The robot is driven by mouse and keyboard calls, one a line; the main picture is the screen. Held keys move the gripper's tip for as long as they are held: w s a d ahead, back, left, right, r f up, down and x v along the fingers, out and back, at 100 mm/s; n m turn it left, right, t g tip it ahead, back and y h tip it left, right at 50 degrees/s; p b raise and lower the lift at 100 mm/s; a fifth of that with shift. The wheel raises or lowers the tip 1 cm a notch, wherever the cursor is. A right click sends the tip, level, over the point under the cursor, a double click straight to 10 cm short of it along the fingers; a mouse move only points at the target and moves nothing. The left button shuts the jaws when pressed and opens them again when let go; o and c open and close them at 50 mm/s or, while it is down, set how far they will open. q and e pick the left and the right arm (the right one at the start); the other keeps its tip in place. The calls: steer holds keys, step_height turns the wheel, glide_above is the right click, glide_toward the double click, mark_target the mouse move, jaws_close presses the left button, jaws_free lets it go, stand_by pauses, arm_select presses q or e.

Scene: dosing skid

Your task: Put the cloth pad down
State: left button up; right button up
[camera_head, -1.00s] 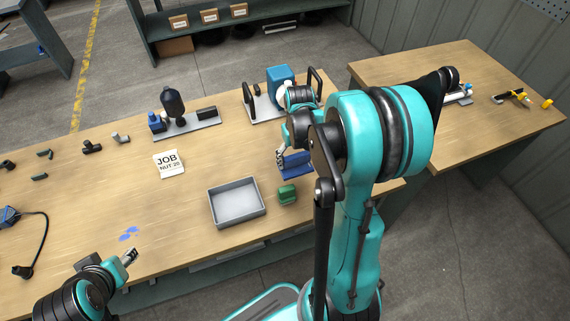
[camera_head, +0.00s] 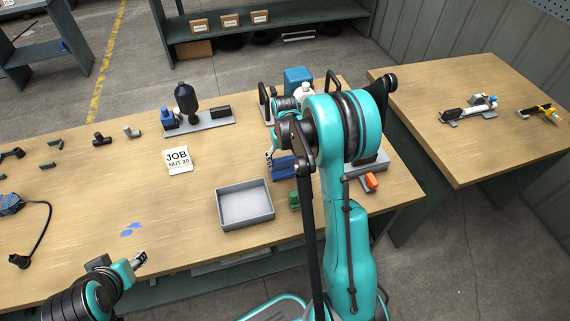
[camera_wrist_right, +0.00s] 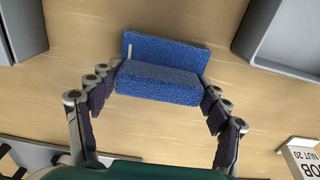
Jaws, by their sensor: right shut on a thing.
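The blue cloth pad (camera_wrist_right: 160,78) is folded and sits between the fingertips of my right gripper (camera_wrist_right: 158,88), which is shut on it. In the head view the pad (camera_head: 284,168) shows beside my right wrist, behind the green block; my arm hides part of that gripper. Bare wood shows around the pad in the wrist view. I cannot tell whether it touches the table. My left gripper (camera_head: 139,259) is at the lower left over the table's front edge, apart from the pad; its jaw opening is too small to read. A blue spill (camera_head: 131,229) lies on the wood near it.
A grey tray (camera_head: 246,227) stands left of the green block (camera_head: 293,201). An orange-topped item (camera_head: 371,181) is right of my arm. Wood between spill and sign is clear.

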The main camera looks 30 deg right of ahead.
steer(key=shift+f, duration=0.15)
steer(key=o, duration=1.3)
steer(key=shift+o, duration=0.2)
